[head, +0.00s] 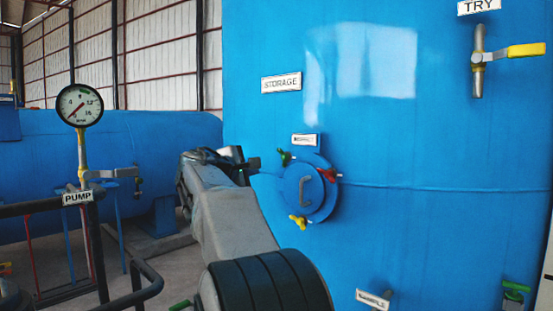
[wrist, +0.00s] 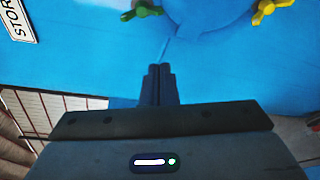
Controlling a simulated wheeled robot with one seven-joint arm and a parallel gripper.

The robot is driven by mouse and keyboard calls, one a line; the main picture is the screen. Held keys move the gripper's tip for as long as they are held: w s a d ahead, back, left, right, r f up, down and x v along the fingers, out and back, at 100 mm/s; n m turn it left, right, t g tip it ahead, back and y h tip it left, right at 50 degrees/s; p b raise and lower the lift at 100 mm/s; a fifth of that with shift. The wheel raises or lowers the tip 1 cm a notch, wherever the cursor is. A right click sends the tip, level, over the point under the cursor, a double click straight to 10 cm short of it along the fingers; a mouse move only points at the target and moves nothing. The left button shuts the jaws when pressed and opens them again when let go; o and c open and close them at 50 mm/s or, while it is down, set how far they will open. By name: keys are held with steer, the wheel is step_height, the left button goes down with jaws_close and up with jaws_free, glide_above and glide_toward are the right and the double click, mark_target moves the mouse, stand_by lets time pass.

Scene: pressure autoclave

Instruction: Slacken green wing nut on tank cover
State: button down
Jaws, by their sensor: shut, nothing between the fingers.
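The round blue tank cover (head: 309,192) with a C-shaped handle sits on the front of the large blue tank. The green wing nut (head: 285,157) is at the cover's upper left edge. A red wing nut (head: 328,175) is at its right and a yellow wing nut (head: 298,221) at its lower left. My gripper (head: 256,163) is just left of the green nut in the head view, shut and empty. In the wrist view my gripper (wrist: 161,68) points at the tank wall, below the green nut (wrist: 147,9). The yellow nut (wrist: 268,9) shows at the upper right there.
A STORAGE label (head: 281,84) and a smaller label (head: 306,140) are on the tank. A TRY valve with a yellow handle (head: 526,49) is at the upper right. A pressure gauge (head: 79,105) and PUMP valve (head: 110,173) stand at left, with black pipes below.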

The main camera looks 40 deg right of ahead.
mark_target(282, 165)
steer(key=shift+n, duration=0.5)
steer(key=d+p, duration=0.1)
steer(key=d, duration=0.2)
steer(key=d+p, duration=0.1)
steer(key=d, duration=0.2)
steer(key=d+p, duration=0.2)
steer(key=d, duration=0.1)
steer(key=shift+w+d+r, duration=0.1)
steer(key=shift+w+d, duration=0.05)
steer(key=shift+w, duration=0.1)
steer(key=shift+s, duration=0.1)
steer(key=shift+r, duration=0.1)
